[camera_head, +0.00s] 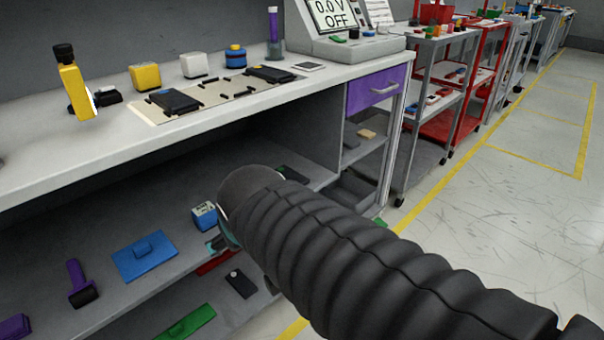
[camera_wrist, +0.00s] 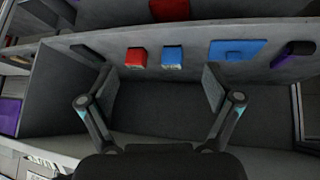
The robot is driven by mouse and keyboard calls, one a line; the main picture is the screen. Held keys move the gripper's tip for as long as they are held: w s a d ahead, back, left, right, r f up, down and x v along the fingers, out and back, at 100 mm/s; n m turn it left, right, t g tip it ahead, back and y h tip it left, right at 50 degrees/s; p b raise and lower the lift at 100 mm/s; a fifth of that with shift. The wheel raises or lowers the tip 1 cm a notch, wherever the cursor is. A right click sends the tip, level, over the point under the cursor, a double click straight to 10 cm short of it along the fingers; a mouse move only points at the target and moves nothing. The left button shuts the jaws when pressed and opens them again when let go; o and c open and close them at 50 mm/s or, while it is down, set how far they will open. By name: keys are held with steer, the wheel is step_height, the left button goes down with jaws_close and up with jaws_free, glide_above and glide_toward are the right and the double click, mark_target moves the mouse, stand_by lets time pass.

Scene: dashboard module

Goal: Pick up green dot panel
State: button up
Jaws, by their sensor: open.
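A green panel (camera_head: 190,322) with a small raised part lies on the lower shelf, near the bottom edge of the head view; I cannot make out a dot on it. A dark panel with a pale dot (camera_head: 240,283) lies right of it. Another small green piece (camera_head: 380,222) shows past my arm at the right. No green panel shows in the wrist view. My gripper (camera_wrist: 157,85) is open and empty in the wrist view, its fingers wide apart over the grey shelf unit. In the head view my arm hides most of it.
The upper shelf holds a blue panel (camera_head: 145,258), a blue-white block (camera_head: 205,215) and a purple tool (camera_head: 80,283). A red block (camera_wrist: 135,57) stands beside the blue one in the wrist view. The worktop (camera_head: 40,170) overhangs the shelves.

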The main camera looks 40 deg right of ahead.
mark_target(292, 176)
steer(key=w+d+r+t+h, duration=0.1)
steer(key=w+d+t+h, duration=0.1)
steer(key=w+d, duration=0.7)
steer(key=w+d+r+t+h, duration=0.15)
steer(key=w+d, duration=0.35)
steer(key=d, duration=0.7)
steer(key=s+d+f+n+t+y, duration=0.25)
steer(key=d+f+y, duration=0.45)
steer(key=d+f, duration=0.45)
steer(key=shift+m, duration=0.25)
steer(key=x, duration=1.3)
steer(key=shift+w, duration=0.3)
steer(key=c, duration=1.3)
